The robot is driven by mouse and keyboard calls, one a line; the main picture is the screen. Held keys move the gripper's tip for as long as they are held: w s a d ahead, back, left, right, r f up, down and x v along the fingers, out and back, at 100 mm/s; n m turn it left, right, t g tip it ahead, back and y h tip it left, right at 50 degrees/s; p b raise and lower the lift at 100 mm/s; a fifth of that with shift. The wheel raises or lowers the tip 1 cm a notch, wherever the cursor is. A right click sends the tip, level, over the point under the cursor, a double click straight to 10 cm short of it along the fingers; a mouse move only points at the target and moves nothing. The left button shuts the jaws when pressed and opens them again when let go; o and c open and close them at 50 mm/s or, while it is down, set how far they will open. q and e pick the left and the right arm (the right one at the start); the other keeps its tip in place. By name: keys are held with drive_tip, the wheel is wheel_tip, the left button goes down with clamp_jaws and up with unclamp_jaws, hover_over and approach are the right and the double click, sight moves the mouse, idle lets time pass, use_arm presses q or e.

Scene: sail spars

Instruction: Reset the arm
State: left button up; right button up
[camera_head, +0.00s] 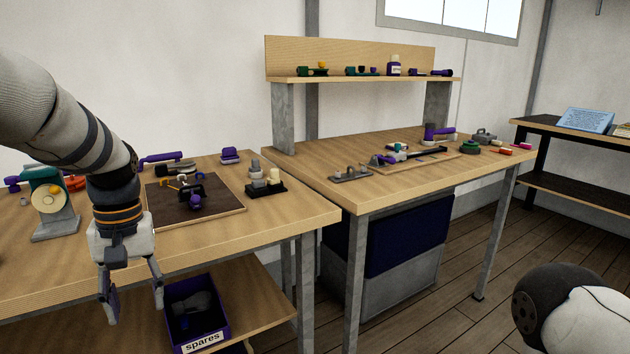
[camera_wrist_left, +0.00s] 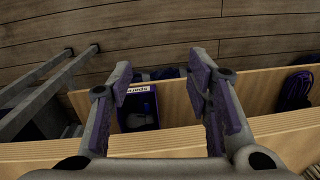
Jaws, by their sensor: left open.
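My left arm (camera_head: 90,140) comes in from the left in the head view and hangs downward. My left gripper (camera_head: 135,303) is open and empty, in front of the left workbench's front edge. In the left wrist view its two fingers (camera_wrist_left: 158,80) are spread apart with nothing between them. Below and beyond them is the purple spares bin (camera_wrist_left: 138,108) on the lower shelf. The same bin (camera_head: 197,318) stands right of the gripper in the head view and holds a dark item. A dark and white part of my right arm shows at the lower right; its gripper is not in view.
The left workbench (camera_head: 285,222) carries a brown mat (camera_head: 228,205), a green device (camera_head: 50,205) and a dark stand (camera_head: 265,187). The right workbench (camera_head: 350,200) holds small parts and has a raised shelf (camera_head: 350,79). Open wooden floor (camera_head: 545,235) lies to the right.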

use_arm(q)
drive_tip(key=s+d+f+m+g, duration=0.1)
drive_tip(key=s+f, duration=0.8)
drive_tip(key=f, duration=0.3)
drive_tip(key=s+d+f+m, duration=0.1)
drive_tip(key=s+f, duration=0.8)
drive_tip(key=f, duration=0.3)
drive_tip(key=s+d+f+m, duration=0.1)
drive_tip(key=s+d, duration=0.1)
drive_tip(key=s, duration=0.9)
drive_tip(key=s+d+f+m, duration=0.1)
drive_tip(key=s+d+f, duration=0.1)
drive_tip(key=s, duration=0.9)
drive_tip(key=shift+d+f+m, duration=0.15)
drive_tip(key=shift+d+m, duration=0.25)
